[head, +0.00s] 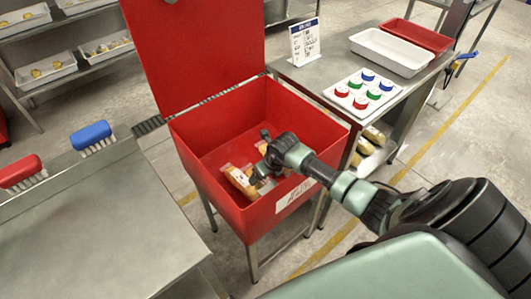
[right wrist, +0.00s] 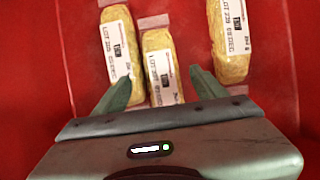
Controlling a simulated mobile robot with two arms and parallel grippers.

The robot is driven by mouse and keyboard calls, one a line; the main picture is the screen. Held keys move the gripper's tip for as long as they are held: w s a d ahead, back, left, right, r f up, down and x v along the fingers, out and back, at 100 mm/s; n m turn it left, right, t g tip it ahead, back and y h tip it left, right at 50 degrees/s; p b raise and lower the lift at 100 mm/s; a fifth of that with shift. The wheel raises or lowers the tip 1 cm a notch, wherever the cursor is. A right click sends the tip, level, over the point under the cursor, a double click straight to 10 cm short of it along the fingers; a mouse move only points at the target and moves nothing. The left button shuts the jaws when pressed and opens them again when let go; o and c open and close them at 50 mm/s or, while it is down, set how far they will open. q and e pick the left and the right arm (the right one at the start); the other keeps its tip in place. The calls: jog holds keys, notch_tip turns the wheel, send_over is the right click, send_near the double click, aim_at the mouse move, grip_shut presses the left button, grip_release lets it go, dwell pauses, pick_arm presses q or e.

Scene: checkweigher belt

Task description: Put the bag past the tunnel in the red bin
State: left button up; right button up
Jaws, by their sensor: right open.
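The red bin (head: 262,205) stands open with its lid raised at the back. My right gripper (head: 262,172) is down inside the bin. In the right wrist view my right gripper (right wrist: 160,82) is open, with a bag (right wrist: 158,62) lying under and between its fingertips; the jaws do not grip it. A second bag (right wrist: 120,52) lies to the left and a third bag (right wrist: 230,42) to the right, all yellowish with white lot labels. In the head view a bag (head: 240,181) shows on the bin floor, the others partly hidden by the gripper. No tunnel is in view. My left gripper is out of view.
A steel table (head: 90,235) stands left of the bin with red (head: 20,172) and blue (head: 90,135) brushes. On the right a bench holds a white tray (head: 391,50), a red tray (head: 418,33), a board of coloured pucks (head: 362,93) and a sign (head: 304,42). The bin walls surround my gripper.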

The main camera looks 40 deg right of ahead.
jog(key=v, duration=1.3)
jog(key=shift+w, duration=0.2)
